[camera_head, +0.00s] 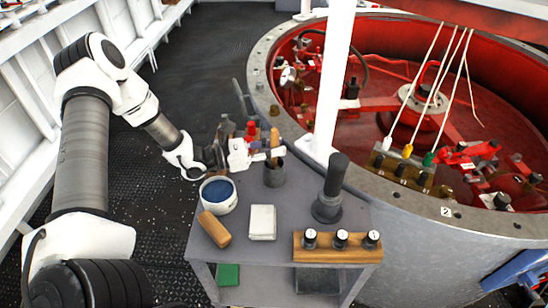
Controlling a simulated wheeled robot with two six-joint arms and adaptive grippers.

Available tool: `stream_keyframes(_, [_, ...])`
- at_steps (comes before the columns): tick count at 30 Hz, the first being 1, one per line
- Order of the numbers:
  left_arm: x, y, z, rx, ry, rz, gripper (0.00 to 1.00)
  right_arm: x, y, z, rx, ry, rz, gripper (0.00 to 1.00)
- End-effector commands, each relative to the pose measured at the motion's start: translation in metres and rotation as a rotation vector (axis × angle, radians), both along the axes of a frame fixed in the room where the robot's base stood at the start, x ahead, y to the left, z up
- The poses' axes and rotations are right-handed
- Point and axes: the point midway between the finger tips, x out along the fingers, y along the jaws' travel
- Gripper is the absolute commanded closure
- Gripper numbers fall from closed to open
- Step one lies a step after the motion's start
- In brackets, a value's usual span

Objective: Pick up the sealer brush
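What looks like the sealer brush (274,136) stands upright with its wooden handle rising from a dark cup (274,176) at the back of the grey cart. Its lower end is hidden in the cup. My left gripper (273,152) reaches in from the left, with its fingertips at the handle just above the cup rim. The fingers overlap the handle, but I cannot tell whether they are closed on it. My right gripper is not in view.
The cart top (290,222) holds a blue-filled pot (218,194), a tan block (214,229), a white block (262,222), a dark post-like tool (332,190) and a wooden rack (336,247). A white post (334,80) and red-lined round pit (430,100) stand behind.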

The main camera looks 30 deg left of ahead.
Motion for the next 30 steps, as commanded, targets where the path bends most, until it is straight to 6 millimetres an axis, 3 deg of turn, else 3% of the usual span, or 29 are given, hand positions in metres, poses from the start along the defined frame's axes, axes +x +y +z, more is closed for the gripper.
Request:
stream_keyframes(9, [0.0,0.0,0.001,0.0,0.0,0.0,1.0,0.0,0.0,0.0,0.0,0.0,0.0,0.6])
stream_keyframes(14, [0.0,0.001,0.014,-0.002,-0.002,0.002,1.0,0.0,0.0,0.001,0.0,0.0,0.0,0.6])
stream_keyframes(24, [0.0,0.0,0.074,-0.002,-0.006,0.001,1.0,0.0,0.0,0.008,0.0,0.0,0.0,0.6])
stream_keyframes(30, [0.0,0.0,0.097,-0.001,-0.003,0.0,1.0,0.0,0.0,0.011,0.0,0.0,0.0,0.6])
